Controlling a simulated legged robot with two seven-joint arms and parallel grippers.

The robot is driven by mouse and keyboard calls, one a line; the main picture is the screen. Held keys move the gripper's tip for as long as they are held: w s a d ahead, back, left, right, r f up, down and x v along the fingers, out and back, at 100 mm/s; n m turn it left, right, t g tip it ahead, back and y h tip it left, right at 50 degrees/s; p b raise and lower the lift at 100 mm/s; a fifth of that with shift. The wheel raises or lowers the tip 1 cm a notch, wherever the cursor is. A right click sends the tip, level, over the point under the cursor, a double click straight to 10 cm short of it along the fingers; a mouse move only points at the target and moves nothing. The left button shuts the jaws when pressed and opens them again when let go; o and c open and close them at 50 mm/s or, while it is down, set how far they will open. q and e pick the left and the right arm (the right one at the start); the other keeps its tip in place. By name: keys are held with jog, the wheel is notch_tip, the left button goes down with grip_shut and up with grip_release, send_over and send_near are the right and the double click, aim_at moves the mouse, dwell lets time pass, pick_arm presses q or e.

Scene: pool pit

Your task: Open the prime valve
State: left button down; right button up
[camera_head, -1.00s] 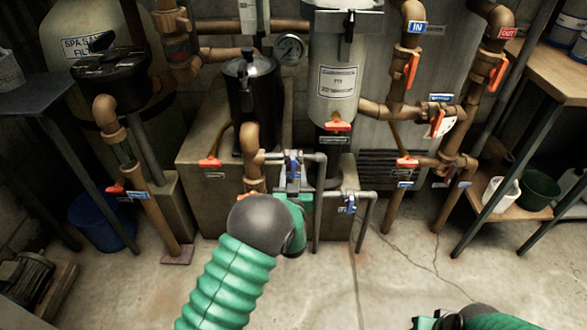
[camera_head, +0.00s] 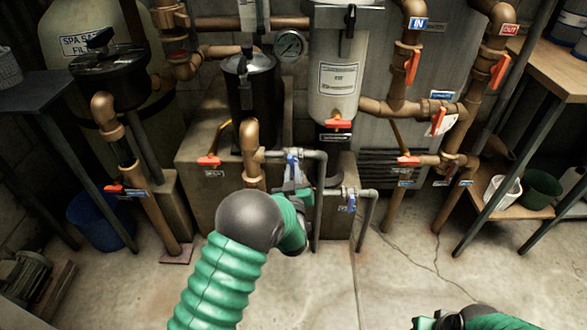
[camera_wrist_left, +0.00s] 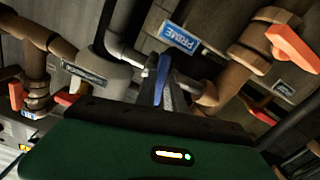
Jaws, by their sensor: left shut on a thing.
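The prime valve's blue handle (camera_wrist_left: 162,72) is in the left wrist view, by a blue PRIME label (camera_wrist_left: 180,37) and grey pipe. My left gripper (camera_wrist_left: 164,98) is shut on this handle; its dark fingers partly hide it. In the head view the blue handle (camera_head: 292,163) shows upright on the grey pipe, just above my left gripper (camera_head: 291,188). My green forearm and dark wrist joint cover the area below. My right gripper (camera_head: 440,322) shows only partly at the bottom edge, away from the pipes; its jaws cannot be made out.
A second blue handle (camera_head: 351,203) sits on a lower grey pipe to the right. A black canister (camera_head: 252,105) and a white canister (camera_head: 338,80) stand behind. Orange-handled valves line the brown pipes. A wooden shelf (camera_head: 505,205) is at right. The front floor is mostly clear.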

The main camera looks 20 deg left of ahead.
pick_arm(q)
jog(key=n+b, duration=0.2)
jog(key=n, duration=0.2)
jog(key=n+b, duration=0.2)
jog(key=n, duration=0.3)
jog(key=n+b, duration=0.2)
jog(key=n, duration=0.3)
jog(key=shift+f+b, duration=0.3)
jog(key=shift+b, duration=0.1)
jog(key=shift+r+n, duration=0.1)
jog(key=shift+n, duration=0.6)
jog(key=shift+r, duration=0.1)
jog(key=c, duration=1.3)
grip_release()
jog(key=v, duration=0.7)
jog(key=shift+r, duration=0.15)
